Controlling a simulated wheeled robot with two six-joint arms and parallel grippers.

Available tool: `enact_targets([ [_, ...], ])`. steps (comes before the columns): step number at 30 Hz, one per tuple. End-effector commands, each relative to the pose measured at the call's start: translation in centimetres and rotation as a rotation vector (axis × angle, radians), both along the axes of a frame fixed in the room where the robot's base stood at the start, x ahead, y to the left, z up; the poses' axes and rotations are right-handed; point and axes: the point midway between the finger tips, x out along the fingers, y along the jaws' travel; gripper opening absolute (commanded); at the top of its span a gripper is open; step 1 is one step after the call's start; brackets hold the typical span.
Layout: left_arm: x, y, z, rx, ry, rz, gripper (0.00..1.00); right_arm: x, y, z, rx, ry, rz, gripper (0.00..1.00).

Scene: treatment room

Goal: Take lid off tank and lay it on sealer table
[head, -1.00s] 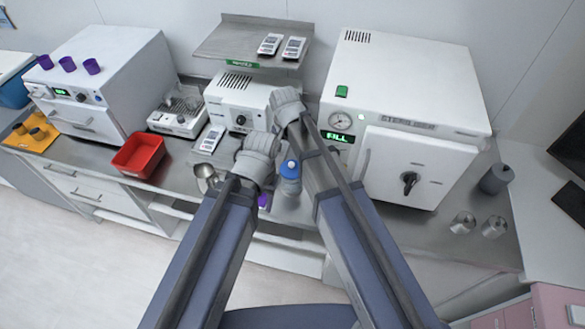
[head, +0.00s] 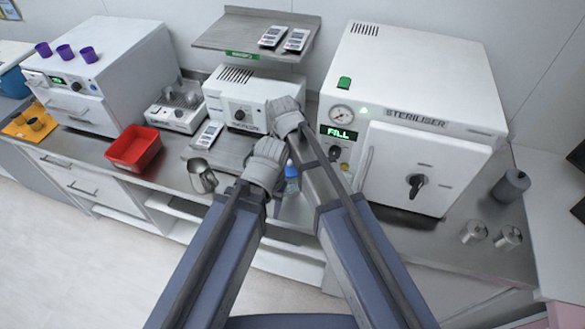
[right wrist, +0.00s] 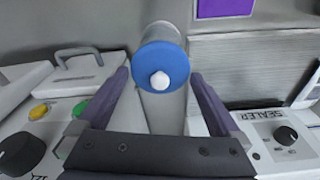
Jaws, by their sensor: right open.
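A small cylindrical tank with a blue lid (head: 291,170) stands on the counter in front of the steriliser, partly behind my arms in the head view. In the right wrist view the blue lid (right wrist: 158,68) has a white knob facing the camera and covers the tank's end. My right gripper (right wrist: 160,84) is open, with one finger on each side of the lid, and holds nothing. The wrist of my left arm is beside the tank in the head view, but its fingers are hidden. The steel sealer table (head: 232,148) lies in front of the sealer (head: 238,100).
The steriliser (head: 410,120) shows FILL and stands right of the tank. A red tray (head: 134,150), a metal jug (head: 201,176) and a white pouch (head: 208,135) are to the left. Metal canisters (head: 474,232) stand at the right. A shelf (head: 240,35) is above the sealer.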

Motion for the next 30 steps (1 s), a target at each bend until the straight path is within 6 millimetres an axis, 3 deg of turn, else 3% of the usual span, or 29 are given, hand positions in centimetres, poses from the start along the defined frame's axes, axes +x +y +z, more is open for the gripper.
enact_targets([
  [3, 0.0, 0.0, 0.11, 0.0, 0.0, 0.0, 0.5, -0.01, -0.01, 0.11, 0.0, 0.0, 0.0, 0.99],
  [27, 0.0, 0.01, 0.05, 0.0, 0.0, 0.0, 0.5, -0.03, -0.03, 0.06, 0.0, 0.001, 0.001, 0.09],
  [30, -0.01, 0.01, 0.04, 0.0, 0.0, 0.0, 0.5, -0.06, -0.04, 0.04, 0.0, 0.001, 0.001, 0.06],
])
